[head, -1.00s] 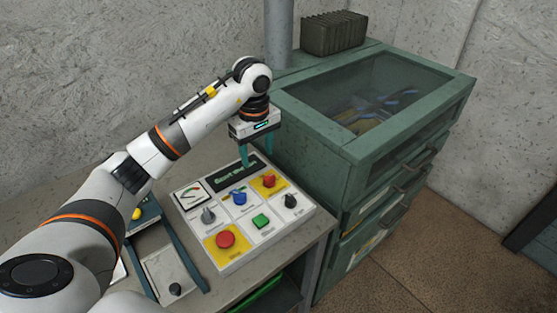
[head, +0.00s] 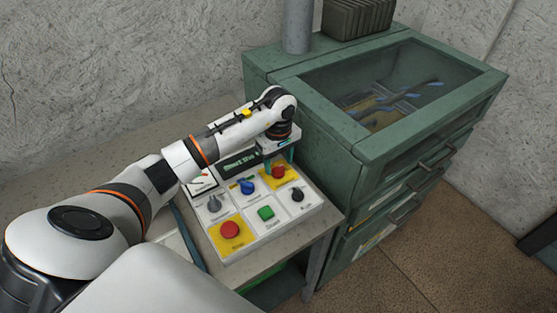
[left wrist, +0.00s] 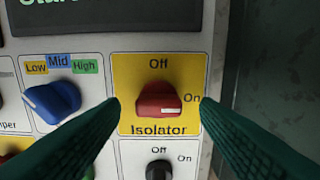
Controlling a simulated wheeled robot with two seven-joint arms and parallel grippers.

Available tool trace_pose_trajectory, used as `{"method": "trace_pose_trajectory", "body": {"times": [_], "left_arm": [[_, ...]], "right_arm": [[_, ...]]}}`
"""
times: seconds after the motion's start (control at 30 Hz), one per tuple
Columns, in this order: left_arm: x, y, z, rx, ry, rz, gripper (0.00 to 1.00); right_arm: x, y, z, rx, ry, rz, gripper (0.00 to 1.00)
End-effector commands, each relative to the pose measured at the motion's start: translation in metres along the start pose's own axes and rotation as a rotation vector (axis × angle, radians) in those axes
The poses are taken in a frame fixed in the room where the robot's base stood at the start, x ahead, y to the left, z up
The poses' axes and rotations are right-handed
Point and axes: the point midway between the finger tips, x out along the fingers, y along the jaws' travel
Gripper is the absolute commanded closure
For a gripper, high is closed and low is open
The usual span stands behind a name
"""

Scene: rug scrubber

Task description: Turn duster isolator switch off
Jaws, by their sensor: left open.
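The red isolator switch (left wrist: 159,100) sits on a yellow square marked Off at the top and On at the right in the left wrist view. Its white mark points right, toward On. In the head view the red switch (head: 278,171) is at the far right corner of the white control panel (head: 282,222). My left gripper (left wrist: 159,103) is open, with one teal finger on each side of the switch in the picture. I cannot tell whether the fingers touch it. My right gripper is not in view.
Next to the isolator are a blue Low-Mid-High knob (left wrist: 52,101) and a black Off-On knob (left wrist: 159,170). A red button (head: 230,230) and a green button (head: 266,213) are nearer. A green cabinet (head: 330,150) stands close on the right.

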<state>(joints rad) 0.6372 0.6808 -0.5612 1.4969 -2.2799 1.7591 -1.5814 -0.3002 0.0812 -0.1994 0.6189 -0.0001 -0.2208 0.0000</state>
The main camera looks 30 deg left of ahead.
Motion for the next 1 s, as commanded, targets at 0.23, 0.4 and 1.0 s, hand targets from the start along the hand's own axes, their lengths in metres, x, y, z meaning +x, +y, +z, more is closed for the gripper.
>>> {"method": "trace_pose_trajectory", "body": {"times": [0.23, 0.4, 1.0], "left_arm": [[0.0113, 0.0005, 0.0001, 0.0, -0.001, 0.001, 0.44], [0.0112, 0.0004, 0.0001, 0.0, -0.001, 0.0, 0.44], [0.0117, 0.0002, 0.0008, -0.039, -0.003, 0.0, 0.88]], "right_arm": [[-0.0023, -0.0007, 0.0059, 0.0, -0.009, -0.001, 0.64], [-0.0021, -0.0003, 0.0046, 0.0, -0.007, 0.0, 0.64], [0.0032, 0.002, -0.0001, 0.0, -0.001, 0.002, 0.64]]}}
